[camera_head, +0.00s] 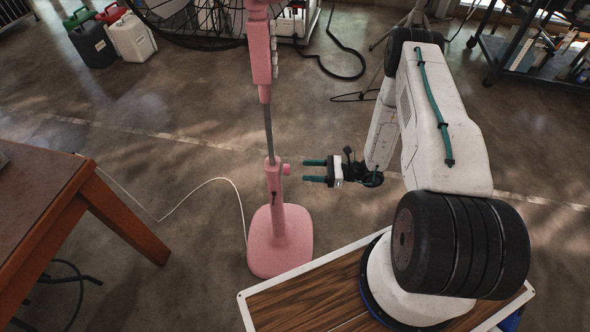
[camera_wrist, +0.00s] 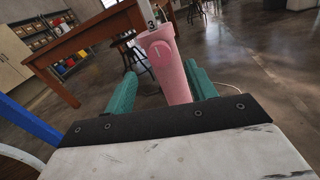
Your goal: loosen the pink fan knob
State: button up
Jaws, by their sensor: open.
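The pink fan (camera_head: 281,235) stands upright on the floor, with a square base, a thin grey pole and a pink upper housing. Its pink knob (camera_head: 286,169) sticks out to the right from the collar low on the pole. In the wrist view the round knob (camera_wrist: 160,53) faces the camera, with a pale mark across it. My gripper (camera_head: 304,170) is open, its two green fingers pointing left at the knob, with a small gap between. In the wrist view the fingers (camera_wrist: 162,88) lie either side of the collar's lower part, and nothing is held.
A brown table (camera_head: 40,190) stands at the left. A white cord (camera_head: 195,188) runs over the floor from the fan. Jerrycans (camera_head: 132,37) and a black cable (camera_head: 345,65) lie at the back. The floor around the fan is mostly clear.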

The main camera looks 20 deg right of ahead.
aim_at(287, 169)
jog(key=shift+x, duration=2.75)
jog(key=c, duration=1)
